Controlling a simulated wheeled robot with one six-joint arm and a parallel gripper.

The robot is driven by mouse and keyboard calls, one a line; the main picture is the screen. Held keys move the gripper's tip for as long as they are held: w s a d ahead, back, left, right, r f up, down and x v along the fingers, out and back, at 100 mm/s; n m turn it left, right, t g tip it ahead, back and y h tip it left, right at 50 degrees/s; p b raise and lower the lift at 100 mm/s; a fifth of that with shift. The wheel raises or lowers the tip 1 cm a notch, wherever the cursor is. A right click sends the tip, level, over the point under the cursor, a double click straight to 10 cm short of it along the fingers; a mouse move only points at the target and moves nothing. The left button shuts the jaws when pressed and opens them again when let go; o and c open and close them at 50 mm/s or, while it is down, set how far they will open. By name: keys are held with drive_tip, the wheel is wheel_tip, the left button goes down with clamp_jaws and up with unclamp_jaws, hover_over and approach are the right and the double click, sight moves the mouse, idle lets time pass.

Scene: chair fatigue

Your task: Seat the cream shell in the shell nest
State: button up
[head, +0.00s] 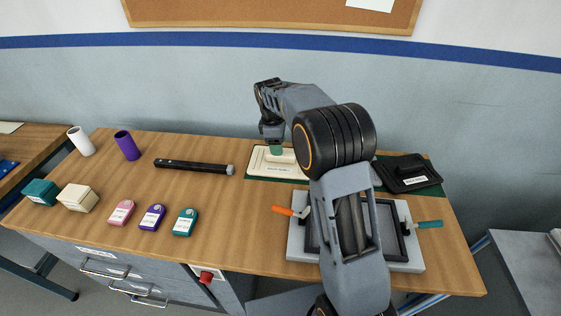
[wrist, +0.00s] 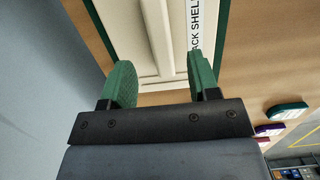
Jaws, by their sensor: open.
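The cream shell (head: 258,159) lies flat on a green mat at the back of the bench, with a white label along its near edge. It fills the upper middle of the wrist view (wrist: 126,27), where a raised ridge runs along it. My gripper (head: 276,150) is over the shell. Its green fingers (wrist: 161,65) are apart, one on each side of the ridge; I cannot tell whether they touch it. A grey fixture with a dark recessed frame (head: 296,243), apparently the shell nest, lies at the front right. My arm hides its middle.
An orange-handled clamp (head: 288,211) and a teal-handled clamp (head: 427,224) flank the fixture. A black shell (head: 405,171) lies on the mat at right. A black bar (head: 192,166), purple cylinder (head: 127,146) and several small coloured pieces occupy the left. Bare wood shows between them.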

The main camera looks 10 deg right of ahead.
sight(281, 158)
drive_tip(key=f, duration=0.4)
drive_tip(key=shift+s+d+f, duration=0.2)
drive_tip(key=shift+d+f, duration=0.2)
clamp_jaws()
